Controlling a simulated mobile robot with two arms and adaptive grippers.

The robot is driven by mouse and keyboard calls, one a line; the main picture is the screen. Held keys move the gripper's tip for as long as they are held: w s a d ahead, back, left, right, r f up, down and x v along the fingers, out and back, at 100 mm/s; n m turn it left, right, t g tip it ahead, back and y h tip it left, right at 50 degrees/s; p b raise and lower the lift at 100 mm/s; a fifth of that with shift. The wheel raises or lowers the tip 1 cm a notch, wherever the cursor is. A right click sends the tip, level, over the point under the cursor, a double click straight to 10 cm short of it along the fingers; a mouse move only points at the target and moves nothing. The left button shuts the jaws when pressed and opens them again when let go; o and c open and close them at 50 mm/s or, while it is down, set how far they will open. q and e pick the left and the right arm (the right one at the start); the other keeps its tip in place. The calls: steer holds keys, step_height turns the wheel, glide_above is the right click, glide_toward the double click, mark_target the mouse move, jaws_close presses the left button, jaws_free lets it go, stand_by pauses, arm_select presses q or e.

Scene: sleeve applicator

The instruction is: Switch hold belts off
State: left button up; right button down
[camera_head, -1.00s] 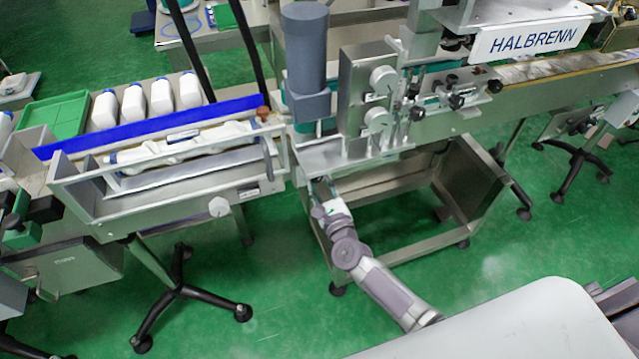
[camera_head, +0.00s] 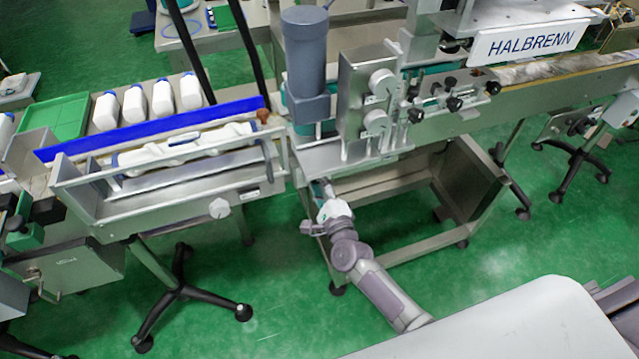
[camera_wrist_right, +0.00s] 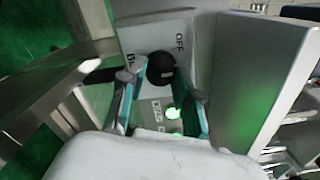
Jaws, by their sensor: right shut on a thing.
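A round black knob (camera_wrist_right: 161,68) sits on a light grey switch plate (camera_wrist_right: 158,33) in the right wrist view. The word OFF is printed at the plate's upper right; a second label at the left is partly hidden. My right gripper (camera_wrist_right: 161,73) is shut on the knob, with one teal-padded finger on each side. Which way the knob points cannot be told. In the head view, my right gripper (camera_head: 324,187) reaches under the machine's front edge, and the knob is hidden there. My left gripper is not in view.
The steel machine (camera_head: 365,105) stands above my right gripper, with an open frame below. A conveyor guard with a blue rail (camera_head: 150,128) and white bottles (camera_head: 163,98) is at the left. A grey panel (camera_wrist_right: 262,75) stands close at the right in the wrist view.

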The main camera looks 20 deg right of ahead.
steer(key=n+p, duration=0.1)
steer(key=n, duration=0.7)
steer(key=shift+n+p, duration=0.3)
steer(key=shift+p, duration=0.05)
stand_by(0.4)
steer(key=c, duration=0.8)
jaws_free()
steer(key=shift+s, duration=0.1)
steer(key=s, duration=1.2)
steer(key=shift+d, duration=0.2)
